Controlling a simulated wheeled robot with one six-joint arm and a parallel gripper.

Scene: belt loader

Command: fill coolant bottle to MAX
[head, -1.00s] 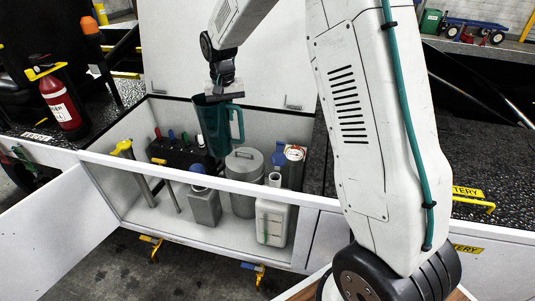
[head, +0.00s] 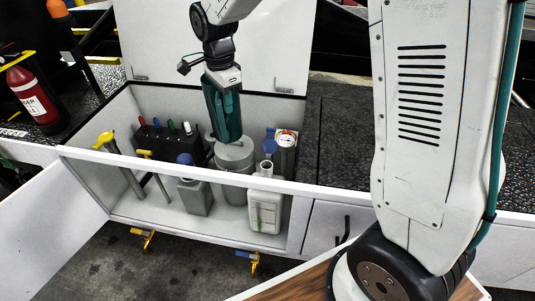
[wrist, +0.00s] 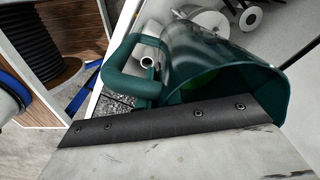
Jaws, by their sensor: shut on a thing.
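My gripper (head: 222,82) is shut on a dark green pitcher (head: 222,118), which hangs almost upright, mouth up, above the open compartment. In the wrist view the pitcher (wrist: 215,62) shows its wide mouth, its handle at left and a faint bright green patch inside. The jaw tips are hidden. The coolant bottle (head: 264,212), pale and boxy with an open neck, stands at the front right of the compartment, below and right of the pitcher. Its level and MAX mark are too small to read. A pale open neck (wrist: 149,60) shows beside the pitcher in the wrist view.
The white compartment (head: 130,212) also holds a grey blue-capped jug (head: 194,196), a metal canister (head: 233,188) behind, a gauge cylinder (head: 287,150) and several coloured-handled tools. Its front lip and raised lid (head: 190,55) bound the space. A fire extinguisher (head: 33,97) stands at left.

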